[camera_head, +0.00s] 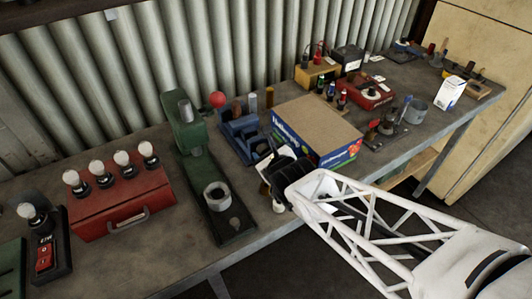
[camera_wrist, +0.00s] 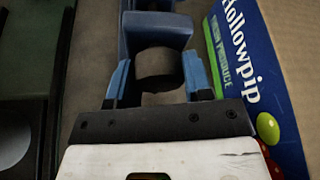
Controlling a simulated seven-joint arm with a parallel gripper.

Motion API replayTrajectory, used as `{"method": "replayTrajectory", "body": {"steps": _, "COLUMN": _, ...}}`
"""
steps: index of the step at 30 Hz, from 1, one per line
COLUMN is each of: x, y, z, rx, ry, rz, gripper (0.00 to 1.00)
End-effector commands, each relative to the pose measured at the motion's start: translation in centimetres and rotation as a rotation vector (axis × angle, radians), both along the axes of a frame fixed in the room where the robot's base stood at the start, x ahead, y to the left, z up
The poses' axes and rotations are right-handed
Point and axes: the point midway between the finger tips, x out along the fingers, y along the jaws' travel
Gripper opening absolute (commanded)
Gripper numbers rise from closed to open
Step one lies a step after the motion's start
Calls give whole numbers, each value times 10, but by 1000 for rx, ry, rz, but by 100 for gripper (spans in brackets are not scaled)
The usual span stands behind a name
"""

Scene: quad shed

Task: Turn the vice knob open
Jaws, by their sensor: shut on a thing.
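The blue vice (camera_head: 240,138) stands on the workbench between a green press and a cardboard box. It also shows at the top of the wrist view (camera_wrist: 158,28). Its dark round knob (camera_wrist: 156,62) faces my gripper in the wrist view. My gripper (camera_wrist: 159,80) has a blue finger on each side of the knob and is shut on it. In the head view my gripper (camera_head: 268,163) reaches the front of the vice from the lower right, and its dark body hides the knob there.
The green press (camera_head: 190,135) stands close on the left, the Hollowpip box (camera_head: 318,130) close on the right. A red box with several bulbs (camera_head: 125,205) is further left. A corrugated wall rises behind.

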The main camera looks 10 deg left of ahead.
Motion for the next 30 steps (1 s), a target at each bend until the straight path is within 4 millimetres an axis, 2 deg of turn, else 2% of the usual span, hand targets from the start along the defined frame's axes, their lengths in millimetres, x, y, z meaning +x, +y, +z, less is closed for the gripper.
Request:
{"method": "replayTrajectory", "body": {"steps": 14, "x": 0, "y": 0, "z": 1, "rx": -2, "ry": -4, "rz": 0, "gripper": 23}}
{"method": "replayTrajectory", "body": {"steps": 15, "x": 0, "y": 0, "z": 1, "rx": -2, "ry": -4, "rz": 0, "gripper": 51}}
{"method": "replayTrajectory", "body": {"steps": 19, "x": 0, "y": 0, "z": 1, "rx": -2, "ry": -4, "rz": 0, "gripper": 71}}
{"method": "replayTrajectory", "body": {"steps": 30, "x": -1, "y": -1, "z": 1, "rx": -2, "ry": -4, "rz": 0, "gripper": 72}}
